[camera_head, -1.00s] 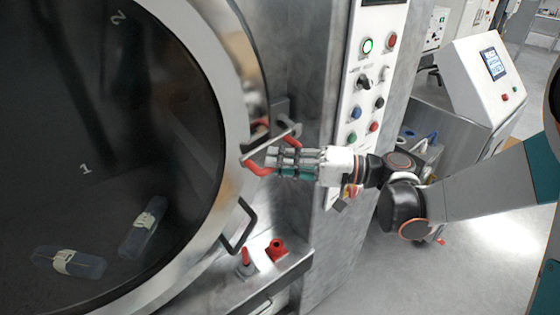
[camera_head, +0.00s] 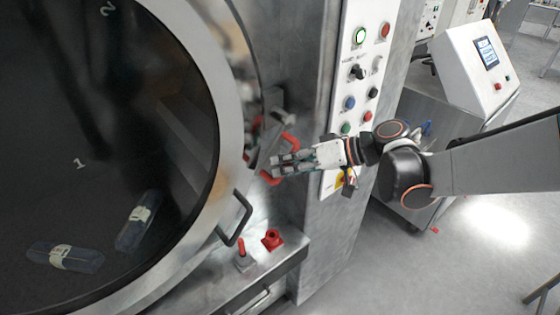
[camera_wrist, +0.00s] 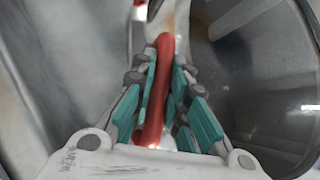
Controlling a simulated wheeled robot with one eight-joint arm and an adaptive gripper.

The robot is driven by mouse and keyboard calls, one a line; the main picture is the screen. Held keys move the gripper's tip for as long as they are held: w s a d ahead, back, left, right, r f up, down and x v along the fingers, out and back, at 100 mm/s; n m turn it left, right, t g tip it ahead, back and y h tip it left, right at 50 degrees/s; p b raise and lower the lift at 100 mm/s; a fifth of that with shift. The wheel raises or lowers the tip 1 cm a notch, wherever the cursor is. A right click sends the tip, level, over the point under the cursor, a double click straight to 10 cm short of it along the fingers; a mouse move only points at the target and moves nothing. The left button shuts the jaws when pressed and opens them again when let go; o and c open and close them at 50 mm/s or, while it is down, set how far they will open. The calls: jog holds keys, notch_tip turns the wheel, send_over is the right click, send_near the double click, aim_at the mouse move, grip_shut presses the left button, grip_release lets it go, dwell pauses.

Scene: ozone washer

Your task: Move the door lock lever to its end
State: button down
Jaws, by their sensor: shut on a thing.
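The door lock lever is a red bar handle (camera_head: 290,141) on a grey metal bracket at the right rim of the round door (camera_head: 205,90). My gripper (camera_head: 282,165) reaches it from the right in the head view, and its fingers cover part of the red bar. In the wrist view the red lever (camera_wrist: 158,92) runs lengthwise between the two teal-padded fingers of my gripper (camera_wrist: 160,95), which are closed around it. The bar's lower end shows below the fingers in the head view. The fingers hide its middle.
A black door handle (camera_head: 236,220) sits below the lever. A red-topped valve (camera_head: 272,240) and a small red lever (camera_head: 241,248) stand on the ledge below. The button panel (camera_head: 362,95) is close above my wrist.

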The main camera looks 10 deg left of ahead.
jog(key=w+d+f+n+t+h, duration=0.2)
jog(key=w+d+n+t+h, duration=0.1)
jog(key=w+d+t+h, duration=0.1)
jog(key=shift+w+n+h+p, duration=0.3)
dwell(0.4)
dwell(0.4)
jog(key=c, duration=1.6)
grip_release()
jog(key=shift+o, duration=0.2)
jog(key=v, duration=1.1)
jog(key=shift+s+d+r, duration=0.2)
jog(key=shift+d+r, duration=0.05)
jog(key=shift+r, duration=0.05)
